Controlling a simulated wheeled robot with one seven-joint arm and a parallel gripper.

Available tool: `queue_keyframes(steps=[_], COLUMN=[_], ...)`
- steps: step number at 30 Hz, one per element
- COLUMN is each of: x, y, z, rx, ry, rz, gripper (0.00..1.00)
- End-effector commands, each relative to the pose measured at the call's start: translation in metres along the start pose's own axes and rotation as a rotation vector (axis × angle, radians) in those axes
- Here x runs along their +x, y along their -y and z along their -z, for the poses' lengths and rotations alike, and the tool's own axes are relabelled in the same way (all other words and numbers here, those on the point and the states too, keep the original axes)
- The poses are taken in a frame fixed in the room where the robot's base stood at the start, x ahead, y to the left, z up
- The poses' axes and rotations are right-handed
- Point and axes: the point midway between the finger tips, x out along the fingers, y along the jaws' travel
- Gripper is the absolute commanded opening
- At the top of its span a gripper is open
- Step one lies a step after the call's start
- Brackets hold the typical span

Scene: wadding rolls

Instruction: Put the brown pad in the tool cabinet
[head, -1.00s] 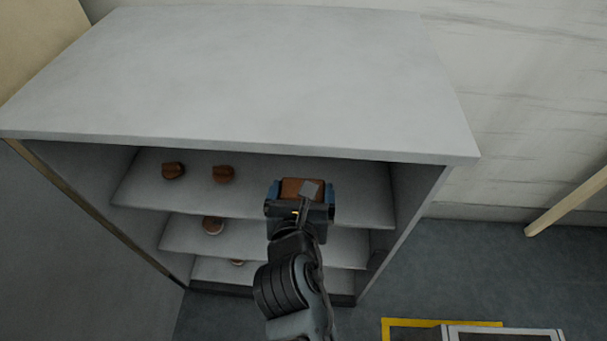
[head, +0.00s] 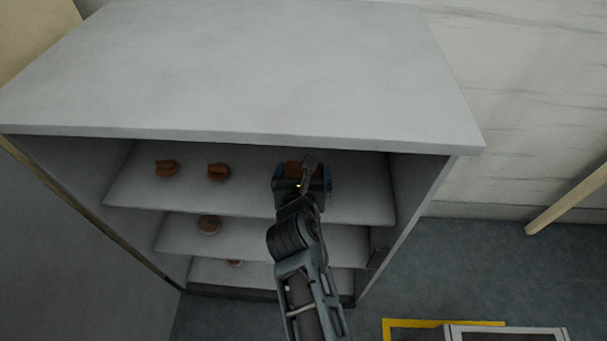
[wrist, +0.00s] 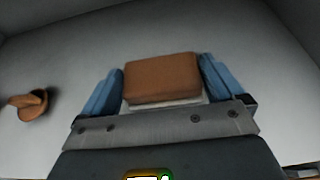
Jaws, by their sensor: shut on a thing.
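The brown pad (wrist: 162,77) sits between the two blue fingers of my gripper (wrist: 160,85) in the wrist view, and the gripper is shut on it. In the head view my gripper (head: 302,176) is inside the grey tool cabinet (head: 240,75), over the right part of its top shelf (head: 350,198). The pad (head: 296,168) shows there partly hidden behind the gripper. I cannot tell whether the pad touches the shelf.
Two brown items (head: 166,168) and (head: 218,172) stand on the top shelf to the left. A round item (head: 209,225) is on the middle shelf, and another (head: 236,263) is lower. A yellow-edged crate (head: 500,332) is on the floor at the right.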

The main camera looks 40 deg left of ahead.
Motion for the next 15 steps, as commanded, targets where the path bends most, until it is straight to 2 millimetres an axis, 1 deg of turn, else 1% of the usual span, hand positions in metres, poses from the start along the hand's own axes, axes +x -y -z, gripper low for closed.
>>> queue_keyframes(steps=[2, 9, 13, 14, 15], x=[0.0054, 0.0053, 0.0068, 0.0064, 0.0063], y=[-0.0010, 0.0001, 0.0004, 0.0002, 0.0002], z=[0.0020, 0.0019, 0.0055, 0.0047, 0.0046], rx=[0.000, 0.000, 0.000, 0.000, 0.000], ry=[0.003, 0.003, 0.002, 0.002, 0.002], rz=[-0.001, 0.000, 0.001, 0.001, 0.001], gripper=[0.64, 0.64, 0.64, 0.98, 1.00])
